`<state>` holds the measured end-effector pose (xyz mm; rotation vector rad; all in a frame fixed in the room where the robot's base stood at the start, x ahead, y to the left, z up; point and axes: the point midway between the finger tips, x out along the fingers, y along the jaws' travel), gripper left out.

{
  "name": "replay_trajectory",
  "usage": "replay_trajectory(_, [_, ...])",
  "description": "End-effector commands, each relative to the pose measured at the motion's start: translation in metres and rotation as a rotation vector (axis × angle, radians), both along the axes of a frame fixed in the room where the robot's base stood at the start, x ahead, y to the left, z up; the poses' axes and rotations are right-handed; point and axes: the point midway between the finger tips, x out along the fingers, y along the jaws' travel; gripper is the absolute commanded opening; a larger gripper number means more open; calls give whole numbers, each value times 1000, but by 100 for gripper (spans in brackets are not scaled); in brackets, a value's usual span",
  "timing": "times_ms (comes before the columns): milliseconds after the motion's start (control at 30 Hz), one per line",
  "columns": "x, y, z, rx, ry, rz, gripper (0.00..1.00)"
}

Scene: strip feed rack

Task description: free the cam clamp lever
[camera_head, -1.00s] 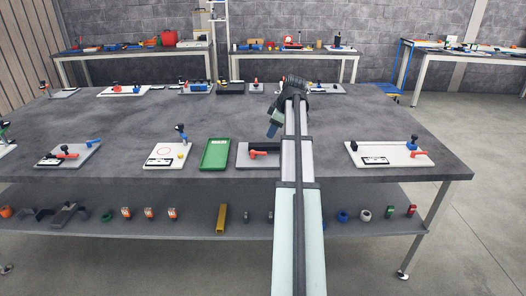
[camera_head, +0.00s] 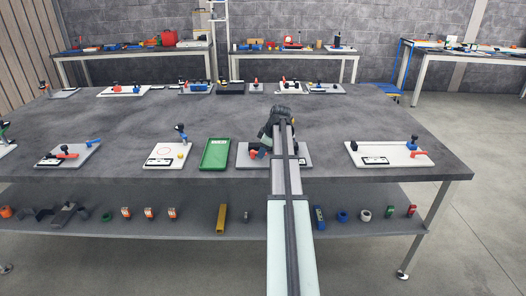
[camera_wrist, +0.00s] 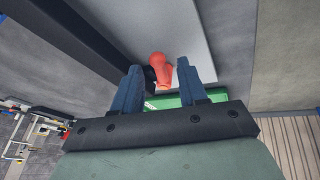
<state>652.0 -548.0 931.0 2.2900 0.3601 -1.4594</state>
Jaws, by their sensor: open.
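The cam clamp's red lever (camera_wrist: 172,72) shows between my two blue fingers in the wrist view. A dark round part sits against its left side. In the head view only a bit of the red lever (camera_head: 258,154) shows beside my gripper. It belongs to a grey plate (camera_head: 303,156) on the table, partly hidden by my arm; the plate also fills the upper middle of the wrist view (camera_wrist: 190,32). My gripper (camera_wrist: 158,67) is open, with a gap between the right finger and the lever. I cannot tell whether the fingers reach down around the lever.
A green tray (camera_head: 215,154) lies just left of the plate. A white plate (camera_head: 160,156) with a blue clamp is further left, another white plate (camera_head: 390,153) to the right. Bare tabletop (camera_head: 355,120) lies behind and right.

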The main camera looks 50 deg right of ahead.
Motion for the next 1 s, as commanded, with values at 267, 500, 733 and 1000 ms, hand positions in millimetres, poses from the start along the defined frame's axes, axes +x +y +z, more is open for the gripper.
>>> replay_trajectory(267, [3, 0, -6, -1, 0, 0, 42])
replay_trajectory(500, [3, 0, -6, 0, 0, 0, 35])
replay_trajectory(733, [3, 0, -6, 0, 0, 0, 13])
replay_trajectory(1000, [3, 0, -6, 0, 0, 0, 0])
